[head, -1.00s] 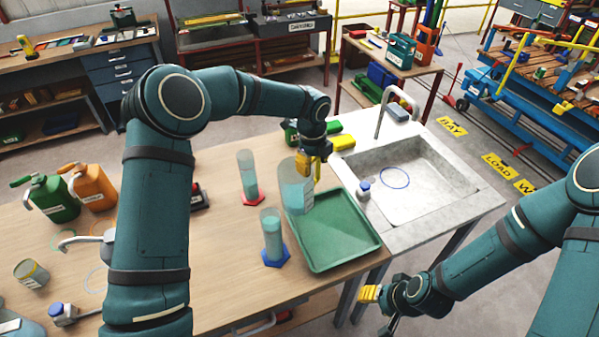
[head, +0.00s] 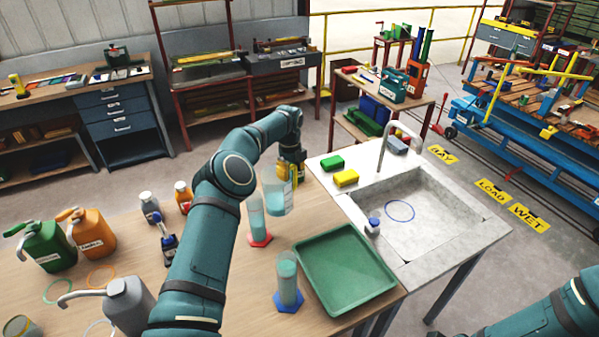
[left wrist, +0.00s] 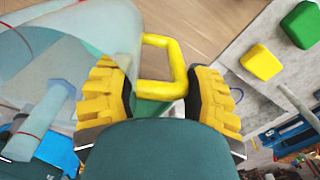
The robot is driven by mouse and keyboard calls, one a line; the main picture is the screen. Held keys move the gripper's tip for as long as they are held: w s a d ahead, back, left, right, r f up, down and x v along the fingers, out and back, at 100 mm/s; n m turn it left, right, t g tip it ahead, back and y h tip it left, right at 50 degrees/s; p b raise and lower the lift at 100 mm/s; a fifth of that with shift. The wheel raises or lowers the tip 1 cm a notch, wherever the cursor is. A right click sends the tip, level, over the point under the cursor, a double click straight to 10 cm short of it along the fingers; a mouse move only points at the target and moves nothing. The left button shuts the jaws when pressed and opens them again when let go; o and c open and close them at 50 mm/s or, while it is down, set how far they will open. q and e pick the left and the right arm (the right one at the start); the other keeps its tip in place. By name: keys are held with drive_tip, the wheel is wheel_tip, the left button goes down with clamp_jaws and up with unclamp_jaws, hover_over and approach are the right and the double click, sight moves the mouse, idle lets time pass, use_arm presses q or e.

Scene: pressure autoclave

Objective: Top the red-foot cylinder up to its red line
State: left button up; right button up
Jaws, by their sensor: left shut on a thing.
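The red-foot cylinder (head: 256,218) stands upright on the bench, with pale blue liquid in it. My left gripper (head: 291,172) is shut on the yellow handle of a clear jug (head: 277,200) holding bluish liquid. The jug is held right beside the red-foot cylinder and overlaps its edge in the head view; I cannot tell if they touch. In the left wrist view the yellow handle (left wrist: 178,60) is between my left fingers (left wrist: 160,95), and the jug (left wrist: 100,40) fills the upper left. The blue-foot cylinder (head: 287,280) stands nearer. My right gripper is out of view.
A green tray (head: 345,268) lies right of the cylinders, beside the sink (head: 425,215). A yellow sponge (head: 346,178) and a green one (head: 332,163) lie behind. Bottles (head: 150,208) and orange (head: 92,235) and green (head: 48,245) cans stand left.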

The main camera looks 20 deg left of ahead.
use_arm(q)
drive_tip(key=shift+s+a+r, duration=0.1)
drive_tip(key=shift+r, duration=0.1)
drive_tip(key=shift+s+a+r+t, duration=0.1)
drive_tip(key=shift+s+r+t, duration=0.05)
drive_tip(key=shift+r+t, duration=0.15)
drive_tip(key=s+a+r+t+h, duration=0.2)
drive_tip(key=s+r+t+h, duration=0.2)
drive_tip(key=s+r+t, duration=0.4)
drive_tip(key=shift+s+a+r+t+b, duration=0.25)
drive_tip(key=shift+r+t+b, duration=0.2)
drive_tip(key=shift+r+t, duration=1.9)
idle(1.0)
drive_tip(key=shift+f, duration=0.2)
drive_tip(key=shift+s+a+r+t+h+b, duration=0.2)
drive_tip(key=shift+s+t+h+b, duration=0.1)
drive_tip(key=shift+s+t, duration=0.25)
drive_tip(key=shift+s+a+r+t+h+b, duration=0.15)
drive_tip(key=shift+s+t+h+b, duration=0.15)
drive_tip(key=shift+t, duration=0.3)
idle(2.0)
